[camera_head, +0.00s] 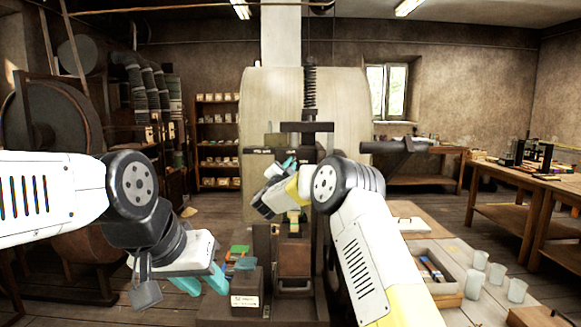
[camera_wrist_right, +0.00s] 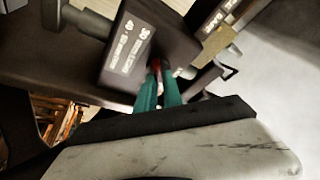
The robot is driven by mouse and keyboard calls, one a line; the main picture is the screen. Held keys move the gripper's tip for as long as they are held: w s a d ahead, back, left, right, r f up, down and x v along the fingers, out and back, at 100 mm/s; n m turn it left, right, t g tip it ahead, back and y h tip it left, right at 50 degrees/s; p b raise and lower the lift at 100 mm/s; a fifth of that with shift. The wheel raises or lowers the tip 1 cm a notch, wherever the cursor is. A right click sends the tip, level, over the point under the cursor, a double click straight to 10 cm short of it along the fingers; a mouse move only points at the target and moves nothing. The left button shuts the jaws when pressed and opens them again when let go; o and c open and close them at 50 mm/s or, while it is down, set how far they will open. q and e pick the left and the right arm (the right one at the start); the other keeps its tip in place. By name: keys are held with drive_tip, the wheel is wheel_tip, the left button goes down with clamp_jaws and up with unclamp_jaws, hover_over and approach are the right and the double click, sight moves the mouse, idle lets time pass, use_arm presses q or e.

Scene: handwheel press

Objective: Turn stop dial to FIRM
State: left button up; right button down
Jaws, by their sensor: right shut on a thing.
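My right gripper (camera_head: 283,166) reaches up to the dark head of the press (camera_head: 311,128). In the right wrist view its teal fingers (camera_wrist_right: 158,76) are close together in front of a dark panel (camera_wrist_right: 140,45) with white lettering too small to read. They are shut on a small reddish part, seemingly the stop dial (camera_wrist_right: 157,70); the fingers hide most of it, and its setting cannot be read. My left gripper (camera_head: 203,281) is low at the left, its teal fingers apart with nothing seen between them, beside a box with a white label (camera_head: 245,301).
A wooden table at the right holds a tray (camera_head: 447,286) and several white cups (camera_head: 475,284). A dark bar (camera_head: 400,147) sticks out at the right of the press. Small green and orange items (camera_head: 238,252) lie near my left gripper.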

drive_tip(key=m+g+h, duration=0.1)
drive_tip(key=m+g, duration=0.1)
drive_tip(key=m, duration=0.3)
drive_tip(key=m+g, duration=0.1)
drive_tip(key=m, duration=0.3)
drive_tip(key=shift+r+g, duration=0.1)
drive_tip(key=shift+g, duration=0.3)
drive_tip(key=shift+m, duration=0.4)
drive_tip(key=c, duration=1.5)
unclamp_jaws()
drive_tip(key=shift+s+a, duration=0.1)
drive_tip(key=v, duration=0.7)
drive_tip(key=shift+s+a, duration=0.1)
drive_tip(key=shift+s, duration=0.2)
drive_tip(key=shift+r, duration=0.1)
